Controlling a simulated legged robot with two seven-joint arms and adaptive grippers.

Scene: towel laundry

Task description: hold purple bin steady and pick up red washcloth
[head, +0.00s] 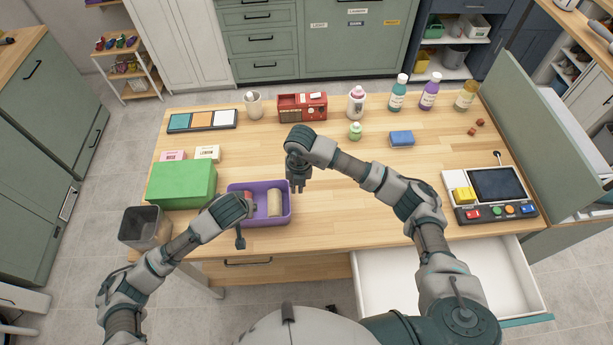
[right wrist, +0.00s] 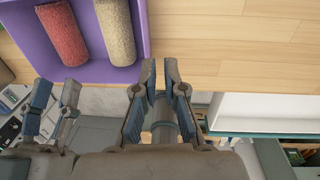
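The purple bin (head: 289,214) stands on the table left of centre, near the front edge. It holds a rolled red washcloth (right wrist: 62,34) and a beige roll (head: 274,203) side by side. In the head view the left arm partly covers the red washcloth (head: 248,198). My left gripper (head: 240,240) is at the bin's front left; its fingers look apart in the right wrist view (right wrist: 55,92), and contact with the bin wall is unclear. My right gripper (head: 298,188) points down, empty, just right of the bin, with a gap between its fingers (right wrist: 160,68).
A green box (head: 182,184) stands left of the bin, with a grey waste bin (head: 145,228) beside the table. An open white drawer (head: 450,280) juts out at the front right. A control panel (head: 490,195) lies at the right. The table's middle is clear.

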